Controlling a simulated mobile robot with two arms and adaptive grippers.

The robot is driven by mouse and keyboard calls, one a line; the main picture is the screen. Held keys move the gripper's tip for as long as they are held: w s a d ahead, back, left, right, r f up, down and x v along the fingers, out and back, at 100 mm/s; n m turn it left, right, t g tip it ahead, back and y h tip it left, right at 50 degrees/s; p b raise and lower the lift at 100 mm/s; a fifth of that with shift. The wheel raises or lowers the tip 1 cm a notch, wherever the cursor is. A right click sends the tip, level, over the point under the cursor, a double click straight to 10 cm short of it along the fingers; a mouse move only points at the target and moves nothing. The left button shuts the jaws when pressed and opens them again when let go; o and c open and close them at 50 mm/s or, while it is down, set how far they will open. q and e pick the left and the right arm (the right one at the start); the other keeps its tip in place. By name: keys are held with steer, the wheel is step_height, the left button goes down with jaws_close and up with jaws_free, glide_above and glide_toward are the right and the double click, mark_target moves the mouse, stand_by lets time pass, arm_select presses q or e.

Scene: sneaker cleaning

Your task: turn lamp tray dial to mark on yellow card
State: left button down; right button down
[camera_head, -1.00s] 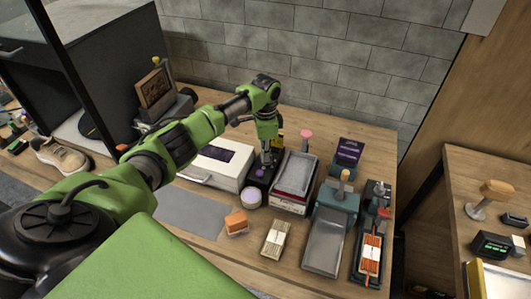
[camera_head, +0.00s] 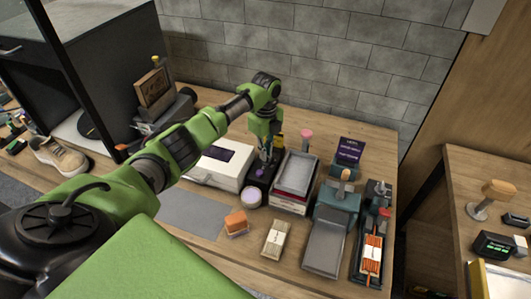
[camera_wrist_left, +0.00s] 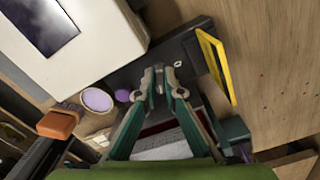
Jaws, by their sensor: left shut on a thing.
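My left gripper (camera_head: 264,156) points down over the dark lamp tray (camera_head: 258,174), behind a round lilac pot (camera_head: 251,196). In the left wrist view its two fingertips (camera_wrist_left: 157,82) are close together on a small grey part, which seems to be the dial; the fingers hide most of it. The tray's dark top (camera_wrist_left: 126,76) lies below, with a purple knob (camera_wrist_left: 123,95) to the left of the fingertips. The yellow card (camera_wrist_left: 214,64) stands right of the fingers, seen nearly edge-on; its mark cannot be read. It also shows in the head view (camera_head: 278,141). My right gripper is not in view.
A white box (camera_head: 218,169) stands left of the tray. A grey open tray (camera_head: 295,174) stands close on the right, with teal devices (camera_head: 337,202) beyond. The grey mat (camera_head: 190,213) is clear.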

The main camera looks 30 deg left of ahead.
arm_select(q)
steer(key=m, duration=0.3)
steer(key=m+b, duration=0.1)
steer(key=m, duration=0.2)
steer(key=shift+w+d, duration=0.1)
steer(key=shift+w, duration=0.1)
steer(key=m+b, duration=0.1)
steer(key=m, duration=0.6)
steer(key=shift+d, duration=0.1)
stand_by(0.4)
steer(key=c, duration=2.2)
jaws_free()
steer(key=shift+o, duration=0.2)
step_height(320, 180, up, 12)
